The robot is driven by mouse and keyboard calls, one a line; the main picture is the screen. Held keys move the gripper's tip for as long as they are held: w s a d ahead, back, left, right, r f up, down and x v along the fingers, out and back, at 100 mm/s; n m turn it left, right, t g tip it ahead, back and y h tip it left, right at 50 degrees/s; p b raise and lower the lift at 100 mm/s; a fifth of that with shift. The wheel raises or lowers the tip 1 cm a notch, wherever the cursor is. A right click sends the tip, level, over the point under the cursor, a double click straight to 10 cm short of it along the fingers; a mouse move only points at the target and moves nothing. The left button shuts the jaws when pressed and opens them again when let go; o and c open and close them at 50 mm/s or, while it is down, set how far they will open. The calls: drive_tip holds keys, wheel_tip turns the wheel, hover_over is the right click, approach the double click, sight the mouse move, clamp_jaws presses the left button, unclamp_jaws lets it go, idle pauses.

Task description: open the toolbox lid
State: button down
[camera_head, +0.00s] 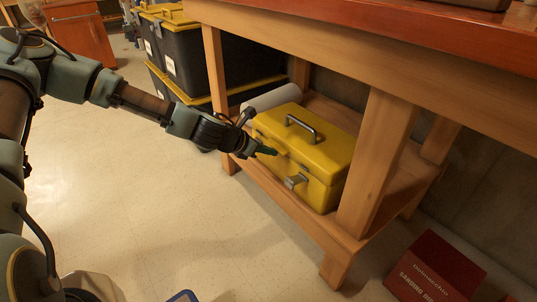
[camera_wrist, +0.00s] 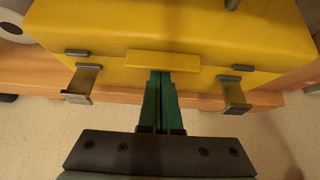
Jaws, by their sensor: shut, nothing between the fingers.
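The yellow toolbox (camera_head: 318,160) sits on the low wooden shelf of the workbench. Its lid (camera_head: 325,145) appears closed, with a dark carry handle (camera_head: 300,128) on top. In the wrist view the toolbox (camera_wrist: 160,30) fills the upper part. Its left latch (camera_wrist: 82,83) and right latch (camera_wrist: 235,94) stick outward from the front. A yellow lip (camera_wrist: 163,61) juts out between them. My gripper (camera_wrist: 161,76) is shut and empty, its green fingertips at the lower edge of this lip; I cannot tell if they touch. In the head view my gripper (camera_head: 272,151) is at the toolbox's front.
A wooden table leg (camera_head: 375,160) stands just right of the toolbox. A white roll (camera_head: 272,97) lies behind it on the shelf (camera_head: 285,196). Black bins with yellow lids (camera_head: 195,55) stand at the back left. A red box (camera_head: 435,270) is on the floor. Open floor (camera_head: 150,200) lies in front.

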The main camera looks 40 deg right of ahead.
drive_tip(key=shift+r, duration=0.1)
drive_tip(key=r+p, duration=0.1)
drive_tip(key=p, duration=0.2)
drive_tip(key=shift+d+r, duration=0.1)
drive_tip(key=shift+r, duration=0.25)
drive_tip(key=r+y+p, duration=0.1)
drive_tip(key=r+p, duration=0.1)
drive_tip(key=p, duration=0.1)
drive_tip(key=d+r+y+p, duration=0.1)
drive_tip(key=p, duration=0.3)
drive_tip(key=r+y+p, duration=0.1)
drive_tip(key=r+p, duration=0.1)
drive_tip(key=p, duration=0.1)
drive_tip(key=shift+d+r+p, duration=0.15)
drive_tip(key=shift+r+p, duration=0.2)
drive_tip(key=shift+p, duration=0.05)
drive_tip(key=shift+d+r+p, duration=0.45)
drive_tip(key=shift+r+p, duration=0.2)
drive_tip(key=shift+r, duration=0.05)
drive_tip(key=shift+d+r+p, duration=0.4)
drive_tip(key=shift+r+p, duration=0.25)
drive_tip(key=shift+p, duration=0.05)
drive_tip(key=shift+d+r+p, duration=0.45)
drive_tip(key=shift+r+p, duration=0.2)
drive_tip(key=shift+r, duration=0.05)
